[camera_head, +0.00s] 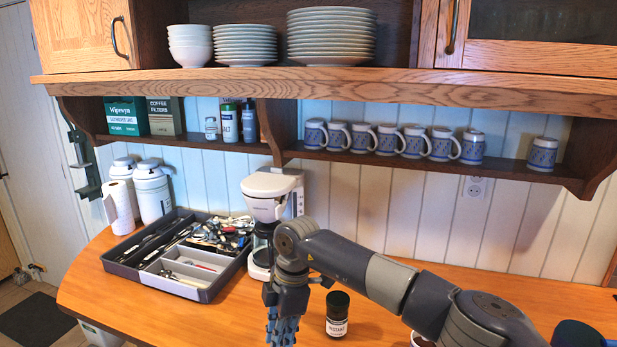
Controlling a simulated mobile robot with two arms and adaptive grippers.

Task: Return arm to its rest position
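My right arm comes in from the right and reaches across the counter. Its wrist is bent so that my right gripper (283,327) points down in front of the coffee maker, at the bottom edge of the view. The blue ribbed fingers show only in part, close together and cut off by the frame. I cannot tell whether they are open or shut, and no held object can be made out. My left gripper is not in view.
A utensil tray (128,269) lies left of my gripper. The white coffee maker (268,190) stands behind it. A dark instant coffee jar (337,313) stands just right, close to my forearm. A shelf (390,166) with several mugs hangs above. The counter's front left is clear.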

